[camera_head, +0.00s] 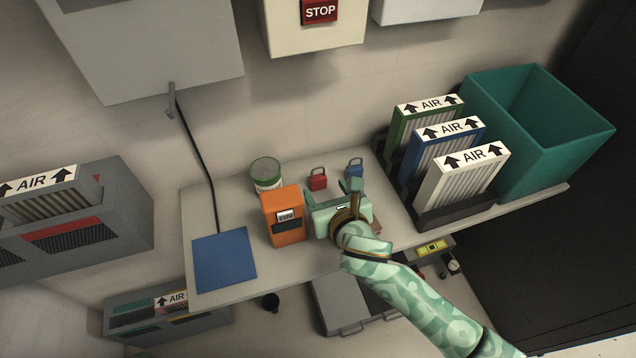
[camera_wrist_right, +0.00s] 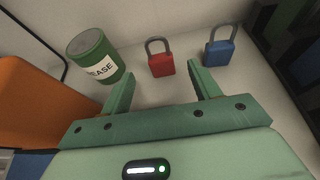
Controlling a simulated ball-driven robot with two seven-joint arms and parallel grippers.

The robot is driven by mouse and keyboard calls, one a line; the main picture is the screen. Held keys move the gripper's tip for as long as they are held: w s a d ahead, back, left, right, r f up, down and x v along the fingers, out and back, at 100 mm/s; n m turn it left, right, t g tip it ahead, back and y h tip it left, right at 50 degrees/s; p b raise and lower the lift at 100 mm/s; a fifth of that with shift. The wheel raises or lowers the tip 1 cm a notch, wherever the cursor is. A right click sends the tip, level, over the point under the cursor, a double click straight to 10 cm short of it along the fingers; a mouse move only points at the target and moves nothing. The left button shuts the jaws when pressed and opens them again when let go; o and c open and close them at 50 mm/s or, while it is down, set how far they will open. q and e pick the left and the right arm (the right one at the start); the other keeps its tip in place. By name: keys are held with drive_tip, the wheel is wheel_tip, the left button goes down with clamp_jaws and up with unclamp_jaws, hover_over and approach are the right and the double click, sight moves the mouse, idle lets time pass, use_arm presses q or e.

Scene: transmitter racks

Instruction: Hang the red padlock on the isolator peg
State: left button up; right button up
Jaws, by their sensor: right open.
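The red padlock (camera_head: 318,182) stands upright on the shelf near the wall, shackle up. In the right wrist view the red padlock (camera_wrist_right: 161,65) lies just beyond and between the fingertips. My right gripper (camera_head: 334,192) is open and empty over the shelf, in front of the padlock and apart from it; its two fingers (camera_wrist_right: 160,84) also show in the right wrist view. A grey peg-like fitting (camera_head: 171,100) sticks out below the grey wall cabinet (camera_head: 150,45) at upper left; I cannot tell for sure that it is the isolator peg. My left gripper is not in view.
A blue padlock (camera_head: 354,170) stands right of the red one. A green grease tin (camera_head: 266,174) and an orange meter (camera_head: 283,217) stand to the left, beside a blue mat (camera_head: 224,262). AIR filters (camera_head: 462,180) and a teal bin (camera_head: 545,145) fill the right. A black cable (camera_head: 200,155) hangs at left.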

sight(319, 178)
drive_tip(key=shift+x, duration=0.8)
drive_tip(key=b+x, duration=0.2)
drive_tip(key=x, duration=0.3)
drive_tip(key=shift+f+b, duration=0.2)
drive_tip(key=shift+b, duration=0.15)
drive_tip(key=shift+w+a, duration=0.1)
drive_tip(key=shift+w, duration=0.1)
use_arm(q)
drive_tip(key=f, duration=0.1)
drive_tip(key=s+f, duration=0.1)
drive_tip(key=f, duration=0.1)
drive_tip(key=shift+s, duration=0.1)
use_arm(e)
drive_tip(key=shift+r, duration=0.15)
drive_tip(key=c, duration=1.1)
